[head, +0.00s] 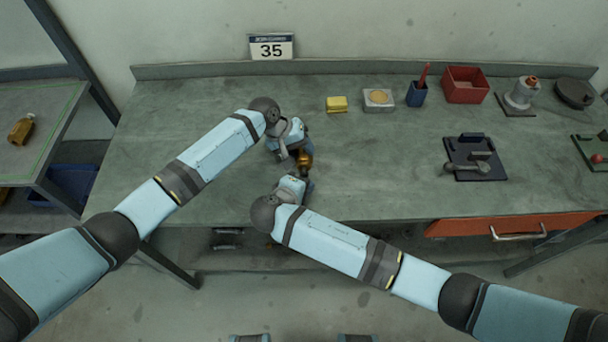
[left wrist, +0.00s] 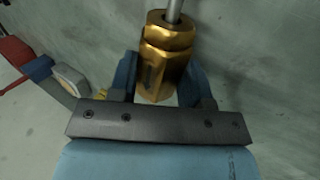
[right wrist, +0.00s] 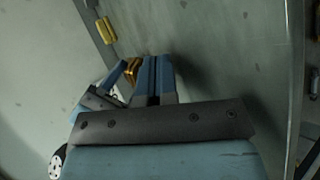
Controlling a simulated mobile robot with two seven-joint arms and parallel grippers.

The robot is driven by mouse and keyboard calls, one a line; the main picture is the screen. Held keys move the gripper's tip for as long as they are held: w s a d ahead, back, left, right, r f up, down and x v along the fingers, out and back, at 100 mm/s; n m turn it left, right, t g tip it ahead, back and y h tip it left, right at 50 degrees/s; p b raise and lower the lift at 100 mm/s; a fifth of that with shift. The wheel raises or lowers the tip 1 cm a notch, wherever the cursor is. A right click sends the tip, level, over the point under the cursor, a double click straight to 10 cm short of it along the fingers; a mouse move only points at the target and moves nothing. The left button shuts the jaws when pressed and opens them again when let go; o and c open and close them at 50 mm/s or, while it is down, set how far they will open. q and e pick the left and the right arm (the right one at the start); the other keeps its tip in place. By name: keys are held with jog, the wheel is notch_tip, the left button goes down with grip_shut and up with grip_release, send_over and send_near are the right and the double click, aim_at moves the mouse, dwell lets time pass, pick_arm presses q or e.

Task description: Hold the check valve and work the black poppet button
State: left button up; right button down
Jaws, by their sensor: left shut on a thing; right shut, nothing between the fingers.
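The check valve, a brass hexagonal body (left wrist: 165,62), is between the two blue fingers of my left gripper (left wrist: 165,85) in the left wrist view. A grey metal rod or stem (left wrist: 174,11) shows at its upper end there. In the head view the valve (head: 304,161) is small and partly covered by my left gripper (head: 299,152). My right gripper (right wrist: 156,68) is shut and empty, its fingers together close to the valve (right wrist: 131,69); I cannot tell if they touch it. In the head view my right gripper (head: 306,184) is just nearer than the valve. I cannot make out the black poppet button.
The bench (head: 370,180) is clear around my grippers. Along its back stand a yellow block (head: 337,104), a blue cup (head: 417,95) and a red bin (head: 465,86). A dark fixture with a lever (head: 475,158) is at right. A side table (head: 55,103) stands left, bearing another brass piece (head: 21,130).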

jog(key=shift+w, duration=0.7)
dwell(0.8)
dwell(0.3)
jog(key=shift+s, duration=1.15)
jog(key=shift+s, duration=0.15)
jog(key=shift+s, duration=2.4)
pick_arm(q)
jog(key=o, duration=1.1)
jog(key=shift+a+r, duration=0.1)
